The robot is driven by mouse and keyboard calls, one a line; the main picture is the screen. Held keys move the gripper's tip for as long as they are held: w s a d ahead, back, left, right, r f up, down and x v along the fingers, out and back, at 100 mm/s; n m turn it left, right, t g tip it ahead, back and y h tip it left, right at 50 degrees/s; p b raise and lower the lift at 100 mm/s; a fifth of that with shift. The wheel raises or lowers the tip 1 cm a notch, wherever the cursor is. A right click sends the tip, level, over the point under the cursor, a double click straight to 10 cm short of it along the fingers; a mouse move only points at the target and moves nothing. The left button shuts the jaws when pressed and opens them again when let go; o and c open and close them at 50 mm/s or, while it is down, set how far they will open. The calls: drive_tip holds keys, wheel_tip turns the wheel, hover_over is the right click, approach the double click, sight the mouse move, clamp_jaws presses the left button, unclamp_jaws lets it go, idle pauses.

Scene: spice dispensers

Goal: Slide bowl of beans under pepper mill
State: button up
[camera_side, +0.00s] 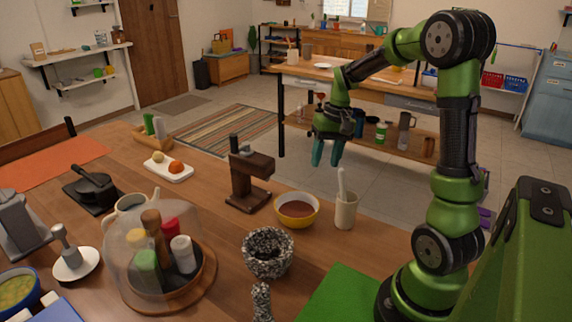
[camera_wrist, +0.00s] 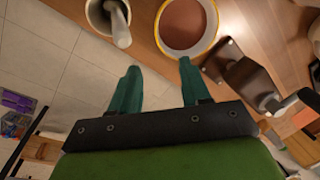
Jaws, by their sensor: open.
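A yellow bowl (camera_side: 297,221) with a smooth reddish-brown fill stands on the wooden table; single beans cannot be made out. It also shows at the top of the wrist view (camera_wrist: 216,40). A dark brown wooden mill (camera_side: 248,178) on a stand, apparently the pepper mill, stands left of and behind the bowl. It shows right of the bowl in the wrist view (camera_wrist: 245,80). The bowl is beside the mill, not under its overhang. My gripper (camera_side: 327,160) is open and empty, pointing down, above and beyond the bowl at the table's far side; its teal fingers (camera_wrist: 160,68) are apart.
A beige cup (camera_side: 346,212) with a pestle stands close right of the bowl. A speckled stone mortar (camera_side: 268,262) is in front. A glass-domed spice tray (camera_side: 195,290) and a white dish (camera_side: 168,172) are left. Another bowl (camera_side: 20,308) with greenish contents sits at the left edge.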

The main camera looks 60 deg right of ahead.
sight(315, 199)
drive_tip(key=f, duration=0.5)
drive_tip(key=w+a+f, duration=0.1)
drive_tip(key=f, duration=0.4)
drive_tip(key=a+f, duration=0.1)
drive_tip(key=f, duration=0.3)
drive_tip(key=shift+w+f, duration=0.3)
drive_tip(key=shift+f, duration=0.1)
drive_tip(key=shift+c, duration=0.3)
clamp_jaws()
